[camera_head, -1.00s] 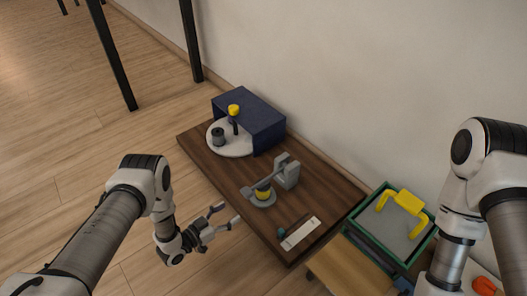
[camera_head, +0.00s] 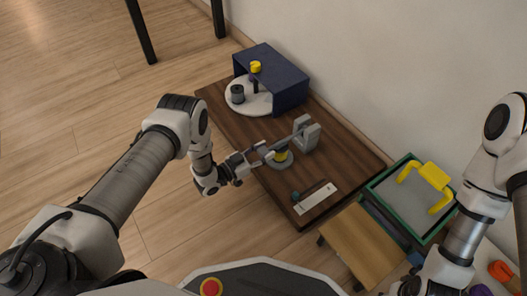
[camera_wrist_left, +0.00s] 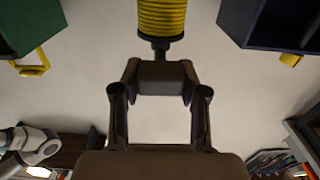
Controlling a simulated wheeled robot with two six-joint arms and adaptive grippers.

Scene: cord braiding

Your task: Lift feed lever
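The feed lever (camera_head: 288,141) is a thin grey arm running left from a grey upright bracket (camera_head: 313,134), above a yellow spool (camera_head: 281,156) on a round grey base. My left gripper (camera_head: 264,151) is at the lever's free end, left of the spool. In the left wrist view, a ribbed yellow cylinder shows at the top (camera_wrist_left: 162,18), just beyond my fingers. A dark block spans the space between the fingertips (camera_wrist_left: 162,78); I cannot tell if it is closed fingertips or a held lever end. My right arm is at the right; its fingertips are out of view.
The brown table (camera_head: 225,110) holds a navy box (camera_head: 285,75), a white disc (camera_head: 240,103) with a dark spool and a yellow-topped post, and a white strip (camera_head: 315,199). A green-rimmed tray (camera_head: 381,178) with a yellow handle (camera_head: 432,176) stands right.

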